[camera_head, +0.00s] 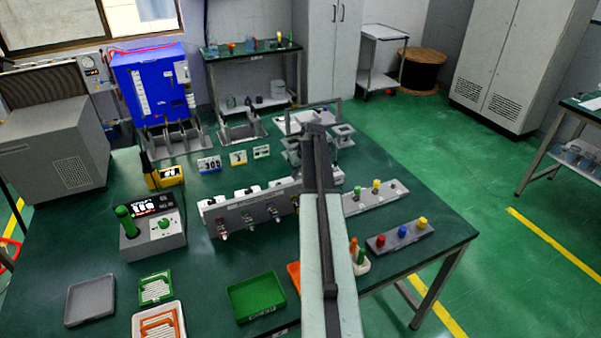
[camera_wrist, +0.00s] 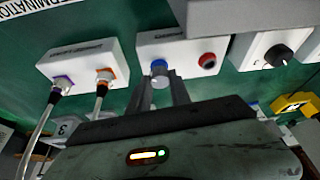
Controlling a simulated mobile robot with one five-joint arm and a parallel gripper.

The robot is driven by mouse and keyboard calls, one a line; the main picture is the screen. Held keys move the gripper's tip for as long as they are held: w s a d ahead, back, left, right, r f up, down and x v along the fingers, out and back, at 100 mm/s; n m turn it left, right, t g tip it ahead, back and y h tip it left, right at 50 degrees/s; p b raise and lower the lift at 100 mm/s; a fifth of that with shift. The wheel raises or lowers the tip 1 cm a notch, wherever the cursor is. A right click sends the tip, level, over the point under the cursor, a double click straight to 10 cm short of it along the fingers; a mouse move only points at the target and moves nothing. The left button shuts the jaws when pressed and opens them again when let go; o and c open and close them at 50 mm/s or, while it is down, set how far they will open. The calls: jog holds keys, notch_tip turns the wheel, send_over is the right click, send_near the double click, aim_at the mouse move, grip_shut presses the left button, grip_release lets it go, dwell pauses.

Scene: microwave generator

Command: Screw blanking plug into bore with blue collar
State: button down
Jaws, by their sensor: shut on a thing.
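In the wrist view, my gripper (camera_wrist: 160,92) points up at a white block (camera_wrist: 205,47) with two bores. The blue collar (camera_wrist: 159,64) is on the block's left bore, directly in front of my fingertips. My fingers are shut on a small pale grey plug (camera_wrist: 160,80), which lines up with the blue collar and appears to touch it. How deep the plug sits in the bore cannot be told. A red collar (camera_wrist: 208,60) surrounds the dark bore to the right. In the head view my arm hides the gripper, the plug and the blue collar.
Left of the block, another white block (camera_wrist: 82,63) carries cables in purple and orange collars. A black knob (camera_wrist: 278,55) is at right. In the head view, a long grey panel (camera_head: 250,215), a green tray (camera_head: 256,297) and a strip with coloured knobs (camera_head: 399,236) stand near my arm.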

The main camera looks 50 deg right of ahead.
jog(key=shift+a+m+h, duration=0.1)
jog(key=shift+m+h, duration=0.2)
jog(key=shift+m, duration=0.3)
dwell(1.2)
jog(key=c, duration=1.2)
grip_release()
jog(key=shift+o, duration=0.2)
jog(key=shift+r, duration=0.1)
jog(key=p+v, duration=0.7)
jog(key=shift+r, duration=0.25)
jog(key=shift+s, duration=0.1)
